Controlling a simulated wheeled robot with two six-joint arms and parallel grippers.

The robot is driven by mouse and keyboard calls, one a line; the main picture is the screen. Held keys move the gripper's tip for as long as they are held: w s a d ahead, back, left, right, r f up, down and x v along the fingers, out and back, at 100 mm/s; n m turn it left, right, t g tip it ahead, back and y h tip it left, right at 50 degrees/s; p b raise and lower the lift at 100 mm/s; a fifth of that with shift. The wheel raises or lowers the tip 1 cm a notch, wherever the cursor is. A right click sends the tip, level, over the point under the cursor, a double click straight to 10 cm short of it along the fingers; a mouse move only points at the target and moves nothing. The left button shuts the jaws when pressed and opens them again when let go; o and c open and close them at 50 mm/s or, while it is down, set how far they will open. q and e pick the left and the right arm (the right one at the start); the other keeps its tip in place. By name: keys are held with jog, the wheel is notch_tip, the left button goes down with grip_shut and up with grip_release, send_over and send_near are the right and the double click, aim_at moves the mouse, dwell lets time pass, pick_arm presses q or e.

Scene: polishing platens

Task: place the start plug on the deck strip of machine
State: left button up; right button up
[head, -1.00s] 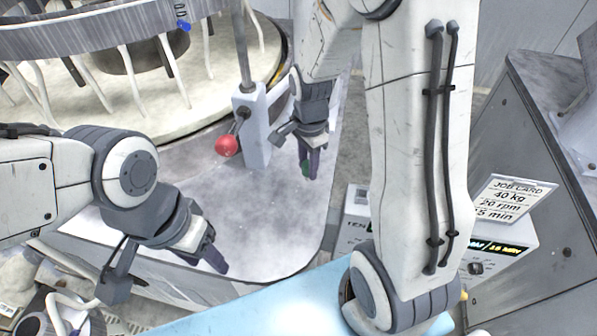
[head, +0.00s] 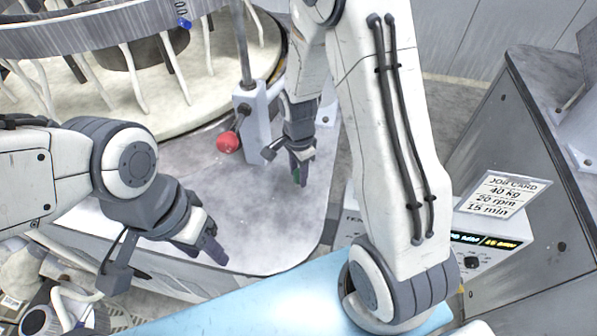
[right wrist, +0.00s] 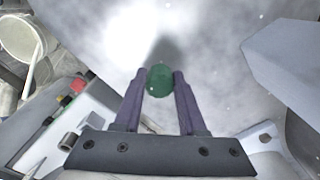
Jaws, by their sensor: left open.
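The start plug appears as a small green rounded piece (right wrist: 160,80) between my right gripper's fingertips in the right wrist view. A sliver of its green (head: 296,175) shows at those fingers in the head view. My right gripper (head: 301,172) points down over the machine's grey deck strip (head: 262,225), near its right side. I cannot tell whether the plug touches the deck. Both purple fingers (right wrist: 160,92) close on the plug's sides. My left gripper (head: 212,250) is open and empty over the front edge of the deck strip.
The round platen (head: 150,110) is behind. A light blue surface (head: 270,303) lies in front. A control box (head: 500,262) with a job card (head: 497,195) is at right.

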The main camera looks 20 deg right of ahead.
aim_at(298, 172)
jog(key=o, duration=0.3)
jog(key=shift+r, duration=0.15)
notch_tip(298, 172, up, 12)
jog(key=b, duration=0.2)
jog(key=s+a+r+n, duration=0.3)
jog(key=s+a+n, duration=0.6)
jog(key=a+n, duration=0.15)
jog(key=s+a+f+n+y+b, duration=0.1)
jog(key=s+a+f+n+b, duration=0.1)
jog(key=s+n, duration=0.9)
jog(key=shift+s+a+f+n, duration=0.15)
jog(key=shift+a+f+n, duration=0.05)
jog(key=shift+a+n, duration=0.55)
